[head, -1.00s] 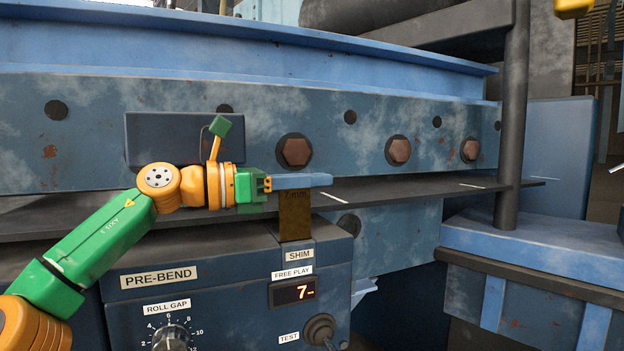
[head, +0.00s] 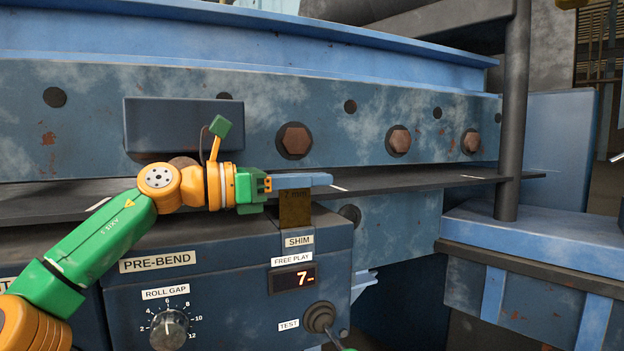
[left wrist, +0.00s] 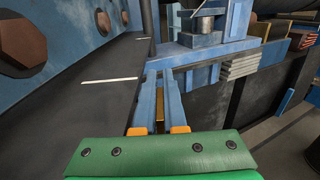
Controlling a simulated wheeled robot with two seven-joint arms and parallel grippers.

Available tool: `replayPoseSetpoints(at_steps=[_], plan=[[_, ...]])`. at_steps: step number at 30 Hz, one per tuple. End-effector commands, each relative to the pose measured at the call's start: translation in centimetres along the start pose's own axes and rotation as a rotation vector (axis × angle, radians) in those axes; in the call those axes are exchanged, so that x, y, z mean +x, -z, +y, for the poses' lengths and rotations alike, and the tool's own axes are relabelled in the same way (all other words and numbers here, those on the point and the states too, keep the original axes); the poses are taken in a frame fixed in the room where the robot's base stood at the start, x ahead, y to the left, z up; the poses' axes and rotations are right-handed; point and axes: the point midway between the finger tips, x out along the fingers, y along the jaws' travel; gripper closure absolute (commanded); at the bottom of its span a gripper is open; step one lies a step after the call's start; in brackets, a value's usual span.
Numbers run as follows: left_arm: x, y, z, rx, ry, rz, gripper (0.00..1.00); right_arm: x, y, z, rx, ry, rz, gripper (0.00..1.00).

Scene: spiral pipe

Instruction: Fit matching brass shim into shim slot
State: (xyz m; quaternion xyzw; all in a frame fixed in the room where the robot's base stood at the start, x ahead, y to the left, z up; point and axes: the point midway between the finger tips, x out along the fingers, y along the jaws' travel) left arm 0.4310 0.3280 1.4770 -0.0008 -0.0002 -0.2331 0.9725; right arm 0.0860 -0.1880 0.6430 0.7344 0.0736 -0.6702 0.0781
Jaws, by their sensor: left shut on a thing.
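My left gripper (head: 318,180) is shut on a brass shim (head: 295,209) marked 7 mm, and the shim hangs upright below its long blue fingers. The shim's lower end meets the control box right above the SHIM label (head: 299,241). The slot mouth is covered by the shim, and I cannot tell how deep the shim sits. In the left wrist view, a strip of the brass shim (left wrist: 160,106) shows between the fingers. The FREE PLAY display (head: 293,280) reads 7. My right gripper is out of view.
The dark plate (head: 420,181) runs close behind the fingers, below a blue beam with large rusty bolts (head: 294,141). The box front carries a ROLL GAP knob (head: 169,329) and a TEST lever (head: 320,317). A dark upright post (head: 512,110) stands to the right.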

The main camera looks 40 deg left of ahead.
Motion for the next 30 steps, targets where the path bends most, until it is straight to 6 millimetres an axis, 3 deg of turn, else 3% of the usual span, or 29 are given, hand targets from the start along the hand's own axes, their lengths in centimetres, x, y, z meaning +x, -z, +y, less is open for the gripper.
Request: replayPoseSetpoints(at_steps=[27,30], plan=[[0.0,2.5,0.0,-0.003,0.001,0.001,1.00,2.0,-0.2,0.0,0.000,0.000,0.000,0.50],[0.0,2.5,0.0,-0.004,0.001,0.001,0.69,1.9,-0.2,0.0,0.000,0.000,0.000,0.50]])
